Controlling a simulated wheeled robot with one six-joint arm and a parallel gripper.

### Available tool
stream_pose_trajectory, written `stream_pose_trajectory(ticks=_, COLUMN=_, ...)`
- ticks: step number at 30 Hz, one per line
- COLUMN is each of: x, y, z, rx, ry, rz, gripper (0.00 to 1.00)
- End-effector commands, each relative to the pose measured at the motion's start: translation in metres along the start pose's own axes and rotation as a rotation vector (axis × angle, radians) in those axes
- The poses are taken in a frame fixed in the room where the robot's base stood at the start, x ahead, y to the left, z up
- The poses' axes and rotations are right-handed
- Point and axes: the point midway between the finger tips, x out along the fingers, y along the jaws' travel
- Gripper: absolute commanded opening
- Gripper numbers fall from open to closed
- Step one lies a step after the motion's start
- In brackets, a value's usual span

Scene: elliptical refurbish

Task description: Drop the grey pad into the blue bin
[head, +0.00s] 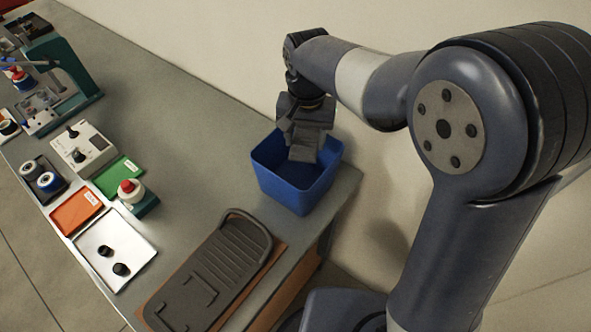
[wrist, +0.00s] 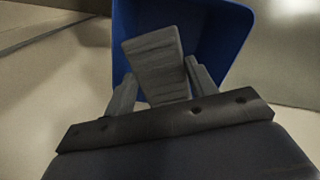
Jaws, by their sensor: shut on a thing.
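The grey pad (wrist: 153,62) is a ribbed, worn-looking block held between the two fingers of my gripper (wrist: 163,88) in the wrist view. In the head view my gripper (head: 307,122) points down over the blue bin (head: 297,194), with the pad (head: 302,145) hanging at its tip at the bin's mouth. The pad's lower end appears inside the bin's outline; I cannot tell its exact height against the rim. The bin (wrist: 232,35) also shows behind the pad in the wrist view. The bin's floor is mostly hidden.
A dark grey foot pedal (head: 215,272) lies on an orange-brown mat in front of the bin. Left are a white tray (head: 128,242) with two black knobs, a red button (head: 130,187), a control box (head: 84,147) and a teal press (head: 80,80). The wall stands behind.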

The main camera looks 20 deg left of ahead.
Motion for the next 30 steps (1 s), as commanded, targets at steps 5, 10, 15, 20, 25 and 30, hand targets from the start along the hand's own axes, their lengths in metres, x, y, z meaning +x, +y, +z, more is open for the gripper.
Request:
stream_pose_trajectory(ticks=5, x=0.023, y=0.0, z=0.0, rx=0.0, ry=0.0, rz=0.0, gripper=0.19)
stream_pose_trajectory(ticks=10, x=0.025, y=0.0, z=0.0, rx=0.0, ry=0.001, rz=0.0, gripper=0.19)
stream_pose_trajectory(ticks=15, x=0.024, y=0.0, z=0.0, rx=0.0, ry=0.001, rz=0.0, gripper=0.54)
stream_pose_trajectory(ticks=20, x=0.024, y=0.0, z=0.0, rx=0.0, ry=0.001, rz=0.0, gripper=0.68)
stream_pose_trajectory(ticks=25, x=0.024, y=0.0, z=0.0, rx=0.0, ry=0.001, rz=0.0, gripper=0.79)
stream_pose_trajectory(ticks=30, x=0.024, y=0.0, z=0.0, rx=0.0, ry=0.0, rz=0.0, gripper=0.79)
